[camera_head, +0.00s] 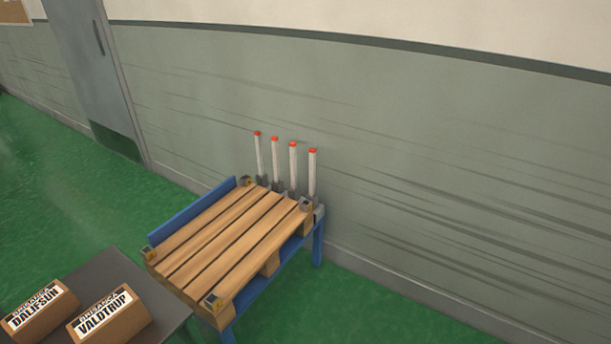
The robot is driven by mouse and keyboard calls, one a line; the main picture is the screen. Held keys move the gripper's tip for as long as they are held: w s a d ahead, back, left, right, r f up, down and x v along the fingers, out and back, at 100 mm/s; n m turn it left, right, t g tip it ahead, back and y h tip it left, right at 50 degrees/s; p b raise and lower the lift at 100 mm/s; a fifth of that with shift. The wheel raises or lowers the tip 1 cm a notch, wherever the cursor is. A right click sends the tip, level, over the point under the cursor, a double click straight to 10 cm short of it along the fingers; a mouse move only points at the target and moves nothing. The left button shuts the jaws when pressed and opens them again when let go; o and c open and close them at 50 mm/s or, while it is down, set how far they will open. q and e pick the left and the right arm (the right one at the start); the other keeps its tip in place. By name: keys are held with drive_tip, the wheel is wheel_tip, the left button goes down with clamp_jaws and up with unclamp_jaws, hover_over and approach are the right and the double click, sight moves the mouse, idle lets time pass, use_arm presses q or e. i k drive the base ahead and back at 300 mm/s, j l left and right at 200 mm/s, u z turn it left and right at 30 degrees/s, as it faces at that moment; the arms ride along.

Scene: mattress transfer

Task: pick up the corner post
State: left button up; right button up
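Several upright white corner posts with red-orange tips stand in a row at the far end of a wooden pallet, near the wall. The leftmost post (260,158) and the rightmost post (312,175) mark the ends of the row. Their lower ends sit in dark holders. The pallet (222,240) has metal corner brackets, such as the near one (214,303) and the far right one (305,205); these brackets hold no posts. Neither of my grippers is in view.
The pallet lies on a blue-framed table (318,243) with a raised blue edge (192,211) on its left. A dark table (145,290) at the lower left carries two cardboard boxes, DALIFSUN (38,310) and VALDTRUP (110,318). Green floor (370,310) is clear at the right.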

sight(312, 151)
drive_tip(key=i+l+u, duration=0.4)
drive_tip(key=i+l, duration=0.3)
